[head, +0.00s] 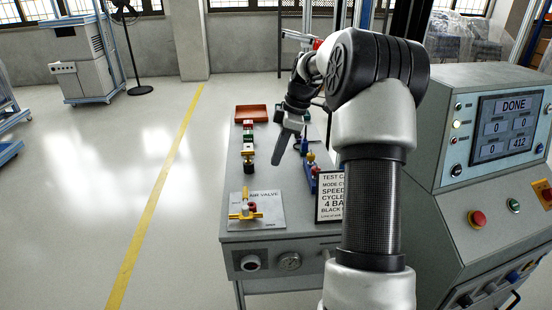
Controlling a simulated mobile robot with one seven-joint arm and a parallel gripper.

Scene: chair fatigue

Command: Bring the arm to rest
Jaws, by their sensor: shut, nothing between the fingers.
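My arm (372,205) rises from the bottom right, bends at a dark elbow joint and reaches away over the grey bench (228,205). My gripper (279,161) hangs at the arm's far end, pointing down over the middle of the bench. Its fingers look closed together, with nothing seen between them. It appears apart from the fittings around it. The arm hides part of the bench's right side.
On the bench are a yellow air valve (245,212) on a plate, a column of coloured fittings (248,142), a red tray (251,113) and a test card (329,198). A console (480,170) reading DONE stands close on the right. Floor left of the bench is clear.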

